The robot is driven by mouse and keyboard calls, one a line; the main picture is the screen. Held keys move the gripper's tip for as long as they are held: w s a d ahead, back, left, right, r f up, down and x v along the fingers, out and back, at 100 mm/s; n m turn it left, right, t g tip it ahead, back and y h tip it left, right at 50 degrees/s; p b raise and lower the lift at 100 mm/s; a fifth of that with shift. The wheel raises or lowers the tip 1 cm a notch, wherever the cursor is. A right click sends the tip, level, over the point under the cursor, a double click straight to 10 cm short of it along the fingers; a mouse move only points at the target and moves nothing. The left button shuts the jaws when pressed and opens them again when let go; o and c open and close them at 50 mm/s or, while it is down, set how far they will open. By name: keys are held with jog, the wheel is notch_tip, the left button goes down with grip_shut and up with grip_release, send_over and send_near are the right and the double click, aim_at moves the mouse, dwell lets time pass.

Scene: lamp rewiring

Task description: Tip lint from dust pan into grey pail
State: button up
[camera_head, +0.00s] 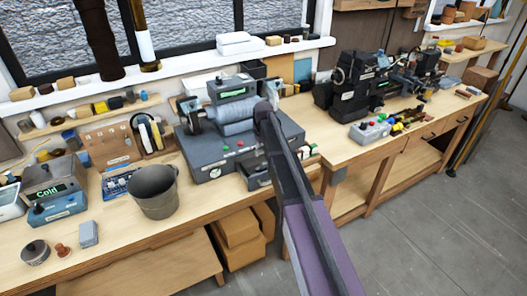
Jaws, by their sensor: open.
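The grey pail (153,191) stands upright on the left workbench, in front of the lathe-like machine with the grey roller. Its mouth faces up, and I cannot make out what is inside. I cannot pick out a dust pan or any lint in this view. My dark and purple arm rises from the lower right to the right side of the machine, to the right of the pail. I cannot make out my gripper or its fingers.
The grey machine (228,135) stands behind and right of the pail. A box marked "Cold" (52,188), a round tin (35,252) and a small blue-grey block (89,233) are left of it. Bare bench top (140,232) lies in front. A second bench (330,150) holds a lathe (365,85).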

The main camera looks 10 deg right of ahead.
aim_at(264, 169)
jog(key=shift+f+b, duration=3.85)
jog(key=shift+f, duration=0.05)
grip_shut()
jog(key=shift+s+d+r, duration=0.1)
jog(key=shift+s+d, duration=0.05)
jog(key=shift+s, duration=0.25)
jog(key=shift+r, duration=0.1)
notch_tip(264, 169, up, 9)
jog(key=p, duration=0.9)
jog(key=shift+s, duration=0.1)
